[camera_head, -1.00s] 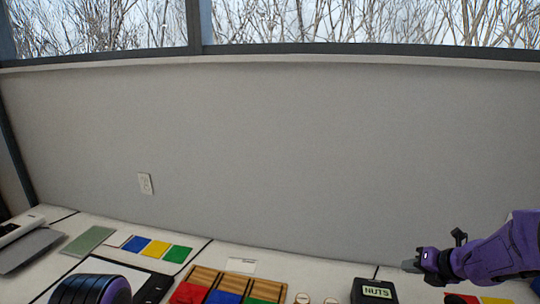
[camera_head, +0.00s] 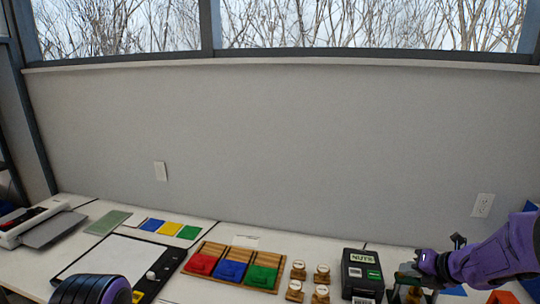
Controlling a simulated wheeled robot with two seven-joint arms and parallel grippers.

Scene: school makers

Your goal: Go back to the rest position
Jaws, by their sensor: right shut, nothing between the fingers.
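My right arm comes in from the right edge. My right gripper (camera_head: 408,278) is shut and empty, just right of the black NUTS box (camera_head: 362,272). It hangs over the table, low in the picture; its fingertips are small and dark and hard to make out. A rounded dark purple part of my left arm shows at the bottom left. My left gripper is not in view.
A wooden tray (camera_head: 212,249) holds red, blue and green pieces. Several small wooden pieces (camera_head: 323,274) stand beside the NUTS box. A white board with a black edge (camera_head: 110,259), coloured squares (camera_head: 170,229), a green mat (camera_head: 109,222) and a white machine (camera_head: 30,225) lie left. A wall stands behind.

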